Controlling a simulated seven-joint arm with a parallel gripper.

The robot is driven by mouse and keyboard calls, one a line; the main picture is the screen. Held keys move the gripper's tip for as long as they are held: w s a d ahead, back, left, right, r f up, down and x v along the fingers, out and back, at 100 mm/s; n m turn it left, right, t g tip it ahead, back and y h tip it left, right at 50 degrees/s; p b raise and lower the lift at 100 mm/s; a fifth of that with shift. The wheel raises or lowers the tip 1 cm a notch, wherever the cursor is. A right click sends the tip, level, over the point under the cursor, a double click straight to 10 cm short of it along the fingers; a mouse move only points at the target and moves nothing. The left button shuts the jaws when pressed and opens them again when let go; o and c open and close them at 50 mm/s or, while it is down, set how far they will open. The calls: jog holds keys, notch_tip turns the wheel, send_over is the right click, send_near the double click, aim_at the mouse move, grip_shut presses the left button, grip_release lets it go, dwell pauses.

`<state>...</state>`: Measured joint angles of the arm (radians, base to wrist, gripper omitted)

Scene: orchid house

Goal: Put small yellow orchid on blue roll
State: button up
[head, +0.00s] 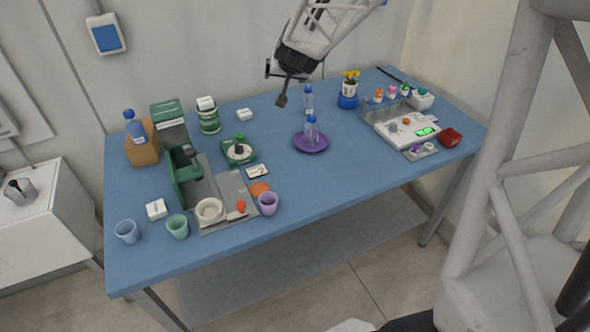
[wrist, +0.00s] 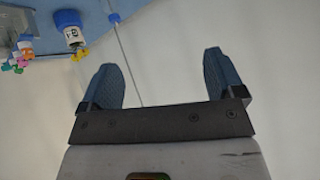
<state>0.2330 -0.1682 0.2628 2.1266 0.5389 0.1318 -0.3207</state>
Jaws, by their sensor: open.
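The small yellow orchid (head: 351,75) has yellow blooms in a white pot (head: 349,89) with a dark mark. The pot stands upright on the blue roll (head: 347,102) at the back right of the table. In the wrist view the orchid's yellow blooms (wrist: 81,54), the pot (wrist: 74,36) and the blue roll (wrist: 68,18) show at the upper left. My gripper (head: 281,101) is above the back middle of the table, left of the orchid and apart from it. In the wrist view its fingers (wrist: 165,80) are spread wide with nothing between them.
A clear rack with small colourful flowers (head: 391,93) and a white scale (head: 407,130) are right of the orchid. The table's front right (head: 340,200) is clear.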

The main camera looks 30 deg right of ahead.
jog(key=s+a+n+g, duration=0.1)
jog(key=s+a, duration=0.3)
jog(key=s, duration=0.8)
jog(key=s+a+n+g, duration=0.2)
jog(key=s+a, duration=0.3)
jog(key=s, duration=0.7)
jog(key=s+a+r+n+g+y, duration=0.1)
jog(key=s+a+g, duration=0.2)
jog(key=s, duration=0.9)
jog(key=shift+s+a+n+g, duration=0.3)
jog(key=shift+s+a, duration=0.05)
jog(key=shift+a, duration=0.7)
